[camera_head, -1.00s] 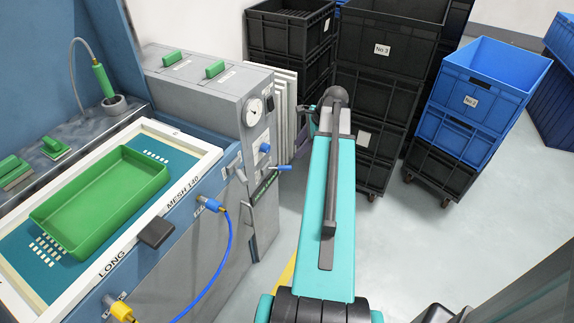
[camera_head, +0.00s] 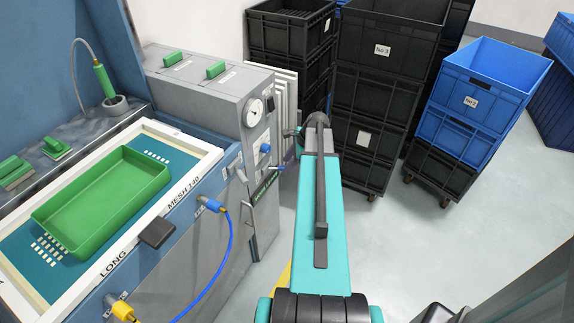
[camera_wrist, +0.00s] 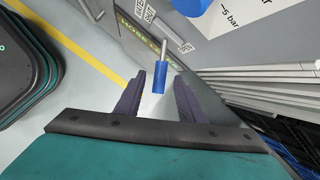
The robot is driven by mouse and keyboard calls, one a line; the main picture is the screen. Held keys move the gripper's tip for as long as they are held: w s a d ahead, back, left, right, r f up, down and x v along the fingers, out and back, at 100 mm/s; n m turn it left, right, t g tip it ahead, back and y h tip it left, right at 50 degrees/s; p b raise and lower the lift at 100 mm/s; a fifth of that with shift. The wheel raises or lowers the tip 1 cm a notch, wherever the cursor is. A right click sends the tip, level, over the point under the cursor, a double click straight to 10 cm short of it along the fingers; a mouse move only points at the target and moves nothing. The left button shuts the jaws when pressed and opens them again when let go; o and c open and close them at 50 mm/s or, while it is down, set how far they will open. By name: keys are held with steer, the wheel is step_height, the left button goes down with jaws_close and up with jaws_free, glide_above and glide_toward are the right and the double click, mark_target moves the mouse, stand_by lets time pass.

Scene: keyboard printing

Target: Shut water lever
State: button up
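The water lever has a blue handle on a thin metal stem. In the wrist view the handle (camera_wrist: 158,78) stands out from the machine's panel and appears between my fingertips. In the head view the lever (camera_head: 275,169) sticks out at the lower right of the grey cabinet. My gripper (camera_wrist: 159,82) is open, with one dark finger on each side of the handle. No contact shows, and I cannot tell how deep the handle lies between the fingers. In the head view my arm largely hides the gripper.
The grey cabinet (camera_head: 205,85) carries a gauge (camera_head: 254,113) and a blue knob (camera_head: 264,148) above the lever. A blue hose (camera_head: 229,245) hangs to the left. Black crates (camera_head: 375,95) stand behind my arm. Pale panels lean beside the cabinet.

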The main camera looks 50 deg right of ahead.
steer(key=shift+x, duration=0.85)
jaws_close()
